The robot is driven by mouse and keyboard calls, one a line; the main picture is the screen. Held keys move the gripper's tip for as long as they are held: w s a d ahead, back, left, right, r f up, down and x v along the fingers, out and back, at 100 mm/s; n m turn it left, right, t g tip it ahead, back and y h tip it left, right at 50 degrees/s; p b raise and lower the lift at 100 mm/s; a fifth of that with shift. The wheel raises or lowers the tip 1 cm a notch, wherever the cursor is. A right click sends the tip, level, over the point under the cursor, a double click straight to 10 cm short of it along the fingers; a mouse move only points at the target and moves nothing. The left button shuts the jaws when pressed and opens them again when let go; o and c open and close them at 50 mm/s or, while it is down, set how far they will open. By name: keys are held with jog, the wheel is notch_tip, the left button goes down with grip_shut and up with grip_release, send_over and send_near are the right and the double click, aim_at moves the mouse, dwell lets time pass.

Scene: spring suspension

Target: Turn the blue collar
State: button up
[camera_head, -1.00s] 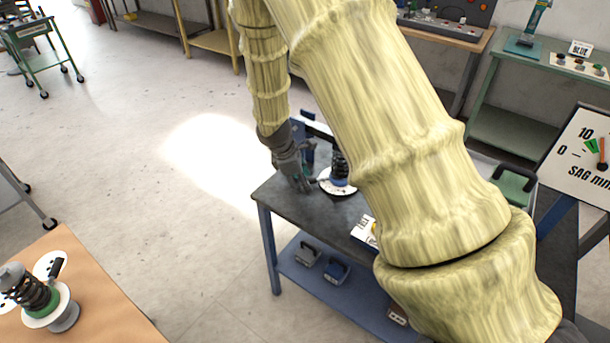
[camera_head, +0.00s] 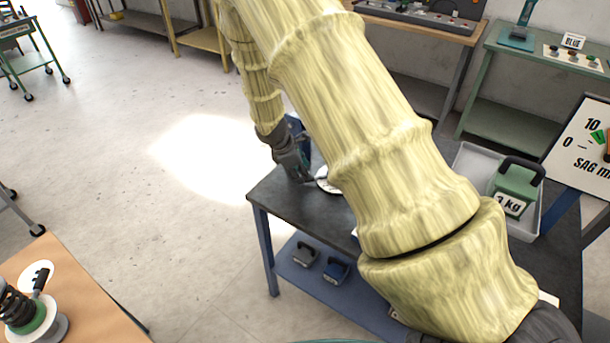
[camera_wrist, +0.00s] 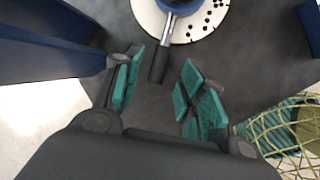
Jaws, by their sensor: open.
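In the wrist view, the blue collar (camera_wrist: 180,5) shows only at the top edge, over a white disc (camera_wrist: 205,22) with black marks. A metal lever with a black grip (camera_wrist: 159,62) runs from the collar toward me. In the head view, my gripper (camera_head: 303,178) is low over the dark workbench (camera_head: 290,205), just left of the white disc (camera_head: 326,183). My arm hides the spring and collar there.
A grey tray with a green 3 kg weight (camera_head: 515,185) stands on the bench at right, before the SAG sign (camera_head: 585,150). A blue upright (camera_wrist: 45,45) is close at left in the wrist view. Another spring unit (camera_head: 25,310) stands on the wooden table.

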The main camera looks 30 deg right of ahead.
jog(key=shift+p+x, duration=0.35)
jog(key=shift+x, duration=1.85)
jog(key=shift+c, duration=0.2)
jog(key=shift+a, duration=0.1)
grip_shut()
